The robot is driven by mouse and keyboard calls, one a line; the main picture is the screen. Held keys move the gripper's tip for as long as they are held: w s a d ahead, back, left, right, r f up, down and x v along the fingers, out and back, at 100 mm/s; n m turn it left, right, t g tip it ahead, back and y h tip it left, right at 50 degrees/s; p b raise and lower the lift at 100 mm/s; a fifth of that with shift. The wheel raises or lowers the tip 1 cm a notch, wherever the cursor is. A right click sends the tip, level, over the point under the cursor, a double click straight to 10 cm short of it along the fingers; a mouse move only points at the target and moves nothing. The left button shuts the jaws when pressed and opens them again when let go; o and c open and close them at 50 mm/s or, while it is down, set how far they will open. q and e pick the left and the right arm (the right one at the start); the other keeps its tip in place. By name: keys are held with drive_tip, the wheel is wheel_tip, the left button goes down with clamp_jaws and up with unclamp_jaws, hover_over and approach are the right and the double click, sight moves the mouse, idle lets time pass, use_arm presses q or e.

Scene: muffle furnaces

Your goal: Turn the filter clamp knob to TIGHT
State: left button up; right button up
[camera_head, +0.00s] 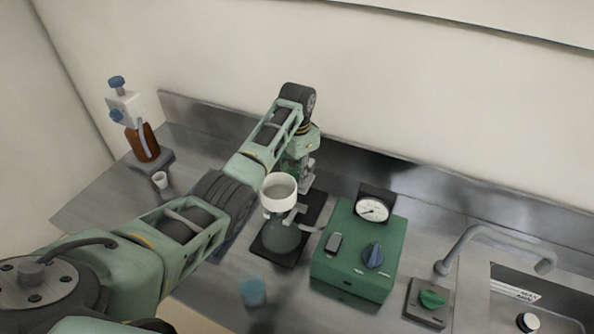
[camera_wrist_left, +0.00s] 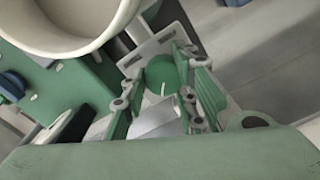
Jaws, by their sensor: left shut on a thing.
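The filter funnel (camera_head: 279,193) is a white cup standing on a glass flask (camera_head: 284,238) on a dark base. My left gripper (camera_head: 299,182) reaches down just behind and right of the funnel, and its fingertips are partly hidden in the head view. In the left wrist view the filter clamp knob (camera_wrist_left: 161,72), green with a white mark, lies between the two green finger pads of my left gripper (camera_wrist_left: 165,92). The gripper is shut on the knob. A pale label plate (camera_wrist_left: 147,50) lies beside it, its text too small to read. The funnel rim (camera_wrist_left: 70,22) is close to the fingers.
A green pump box (camera_head: 352,252) with a gauge (camera_head: 372,208) and a blue knob (camera_head: 373,255) stands right of the flask. A green valve knob (camera_head: 432,299), a tap and a sink are farther right. A brown dispenser bottle (camera_head: 142,141) and small cup (camera_head: 160,180) stand left.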

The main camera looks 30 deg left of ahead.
sight(296, 175)
use_arm(q)
drive_tip(key=m, duration=0.4)
drive_tip(key=shift+d+m, duration=0.1)
drive_tip(key=shift+m, duration=0.2)
drive_tip(key=shift+s+f+m, duration=0.1)
drive_tip(key=shift+s+m, duration=0.1)
drive_tip(key=shift+m, duration=2.1)
drive_tip(key=o, duration=1)
drive_tip(key=shift+s, duration=0.15)
drive_tip(key=shift+r, duration=0.25)
wheel_tip(296, 175, up, 12)
drive_tip(key=shift+f, duration=0.15)
